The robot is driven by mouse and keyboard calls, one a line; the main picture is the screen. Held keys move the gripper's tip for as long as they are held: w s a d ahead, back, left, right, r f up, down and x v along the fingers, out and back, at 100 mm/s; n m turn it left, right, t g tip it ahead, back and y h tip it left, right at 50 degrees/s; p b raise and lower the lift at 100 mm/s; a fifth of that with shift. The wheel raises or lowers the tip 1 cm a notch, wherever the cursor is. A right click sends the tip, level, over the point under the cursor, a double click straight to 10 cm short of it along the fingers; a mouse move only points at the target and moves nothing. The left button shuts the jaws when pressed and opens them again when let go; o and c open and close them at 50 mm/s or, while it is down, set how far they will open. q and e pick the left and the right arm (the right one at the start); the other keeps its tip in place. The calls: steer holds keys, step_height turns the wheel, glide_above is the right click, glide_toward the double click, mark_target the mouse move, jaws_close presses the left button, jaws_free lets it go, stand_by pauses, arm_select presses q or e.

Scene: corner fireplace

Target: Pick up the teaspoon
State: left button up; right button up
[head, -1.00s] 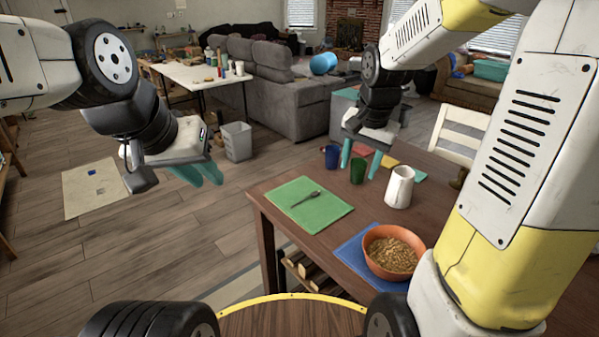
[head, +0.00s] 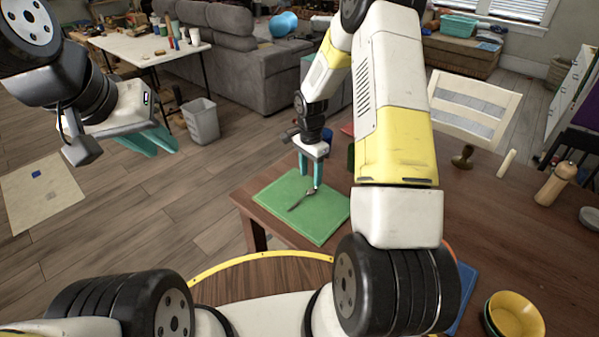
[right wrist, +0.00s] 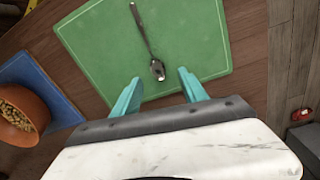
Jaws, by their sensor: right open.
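The teaspoon (head: 298,201) is a dark metal spoon lying on the green mat (head: 325,226) near the left end of the table. In the right wrist view the teaspoon (right wrist: 143,32) lies lengthwise, its bowl toward my fingers. My right gripper (head: 310,183) is open and points down over the mat at the spoon's bowl end. In the right wrist view the open fingers of my right gripper (right wrist: 160,76) stand on either side of the bowl, with nothing held. My left gripper (head: 152,143) is open and empty, well left of the table above the floor.
An orange bowl of food (right wrist: 20,120) stands on a blue mat (right wrist: 30,72) beside the green mat. A dark blue cup (head: 327,137) is behind my right gripper. A yellow bowl (head: 515,316) and a pepper mill (head: 556,185) are at the right.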

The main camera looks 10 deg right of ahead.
mark_target(311, 191)
steer(key=f, duration=0.5)
steer(key=shift+s+f, duration=0.15)
steer(key=shift+s, duration=0.15)
steer(key=shift+d, duration=0.1)
steer(key=shift+c, duration=0.4)
jaws_close()
